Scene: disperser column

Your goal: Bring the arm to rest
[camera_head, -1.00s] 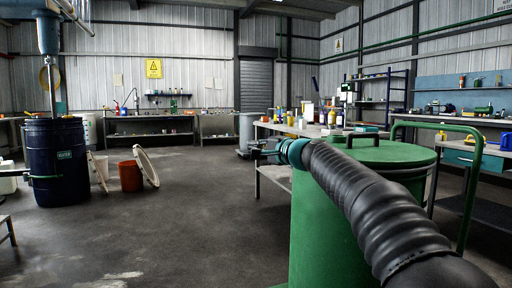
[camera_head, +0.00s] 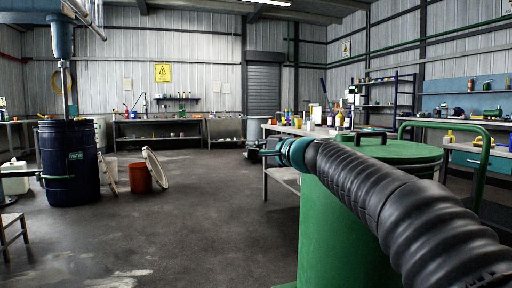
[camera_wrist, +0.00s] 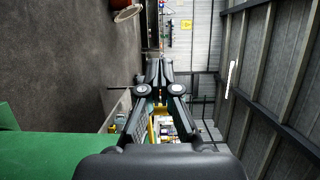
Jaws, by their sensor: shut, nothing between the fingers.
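My gripper (camera_wrist: 158,72) is in the middle of the wrist view, its fingers together with nothing between them. In the head view my gripper (camera_head: 257,151) shows small beyond the teal wrist (camera_head: 297,153), at the end of my dark ribbed arm. The arm reaches from the lower right towards the middle of the picture. It passes in front of a large green drum (camera_head: 340,225), which it partly hides. I cannot tell whether the arm touches the drum.
A dark blue drum (camera_head: 68,180) stands at the left under the disperser column (camera_head: 61,35). An orange bucket (camera_head: 139,178) and a leaning lid (camera_head: 154,168) are beside it. A bench with bottles (camera_head: 280,128) stands behind the gripper. Open floor (camera_head: 190,230) lies left of the green drum.

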